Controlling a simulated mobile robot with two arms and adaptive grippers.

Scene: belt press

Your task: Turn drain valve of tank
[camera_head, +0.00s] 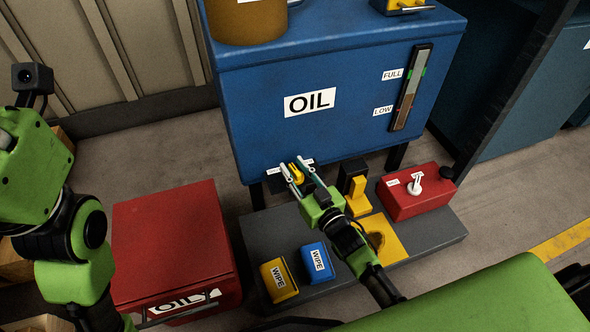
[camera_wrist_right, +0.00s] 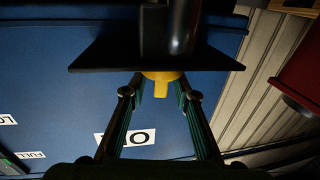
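The blue oil tank (camera_head: 350,85) stands at the back with an OIL label on its front. Its small yellow valve handle (camera_head: 296,173) is low on the front, beside partly covered white labels. My right gripper (camera_head: 294,167) is open, with one finger on either side of the yellow handle. In the right wrist view the yellow handle (camera_wrist_right: 160,86) shows between the two spread fingers of my right gripper (camera_wrist_right: 158,95), below a dark plate and pipe; contact cannot be told. My left arm is at the left of the head view; its gripper is not seen.
A red box (camera_head: 170,235) labelled OIL stands left of a grey platform (camera_head: 265,235). A level gauge (camera_head: 411,88) is on the tank's right side. Bare floor lies left of the tank.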

